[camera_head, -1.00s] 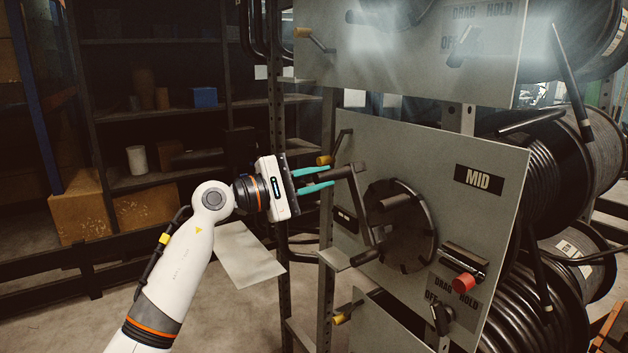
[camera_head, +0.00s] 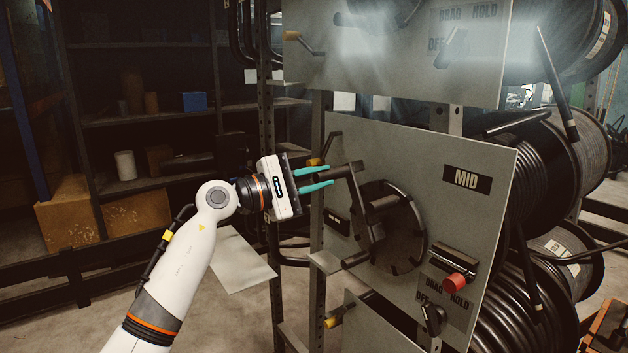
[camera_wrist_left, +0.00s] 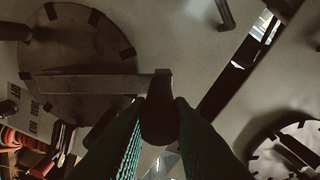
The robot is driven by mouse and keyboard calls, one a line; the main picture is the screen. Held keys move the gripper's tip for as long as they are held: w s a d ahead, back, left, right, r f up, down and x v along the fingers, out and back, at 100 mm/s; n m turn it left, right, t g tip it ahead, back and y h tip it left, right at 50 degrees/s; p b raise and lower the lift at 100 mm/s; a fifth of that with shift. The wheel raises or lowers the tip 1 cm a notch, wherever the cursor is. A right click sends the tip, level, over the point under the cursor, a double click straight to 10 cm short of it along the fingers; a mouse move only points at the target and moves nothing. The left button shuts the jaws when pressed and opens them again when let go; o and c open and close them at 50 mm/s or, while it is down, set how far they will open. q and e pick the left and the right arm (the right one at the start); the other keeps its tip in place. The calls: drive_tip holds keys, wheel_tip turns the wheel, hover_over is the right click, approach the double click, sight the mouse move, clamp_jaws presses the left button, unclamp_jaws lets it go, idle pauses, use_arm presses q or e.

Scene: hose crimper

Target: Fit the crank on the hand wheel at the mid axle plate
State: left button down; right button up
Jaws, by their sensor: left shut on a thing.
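My left gripper (camera_head: 318,180) is shut on the handle of the dark crank (camera_head: 366,212) in front of the MID plate (camera_head: 420,165). The handle points toward the gripper, and the crank's arm slants down across the left part of the dark, notched hand wheel (camera_head: 404,240). In the left wrist view, the handle (camera_wrist_left: 158,122) sits between the teal fingers, and the crank's arm (camera_wrist_left: 90,84) runs left across the wheel's face (camera_wrist_left: 70,35). I cannot tell whether the crank touches the wheel or is seated on it. My right gripper is not in view.
A red-knobbed lever (camera_head: 455,283) and a drag switch (camera_head: 433,318) are at the plate's lower right. Yellow-tipped levers (camera_head: 333,322) stick out at left. Hose reels (camera_head: 560,190) stand behind the plates. Shelves (camera_head: 140,112) fill the back left.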

use_arm(q)
drive_tip(key=shift+w+d+r, duration=0.2)
drive_tip(key=shift+w+d, duration=0.05)
drive_tip(key=shift+d, duration=0.05)
idle(0.4)
drive_tip(key=c, duration=1.3)
unclamp_jaws()
drive_tip(key=shift+d, duration=0.1)
drive_tip(key=shift+o, duration=0.5)
drive_tip(key=shift+f, duration=0.25)
drive_tip(key=b+v, duration=0.3)
drive_tip(key=v, duration=0.9)
drive_tip(key=shift+r, duration=0.15)
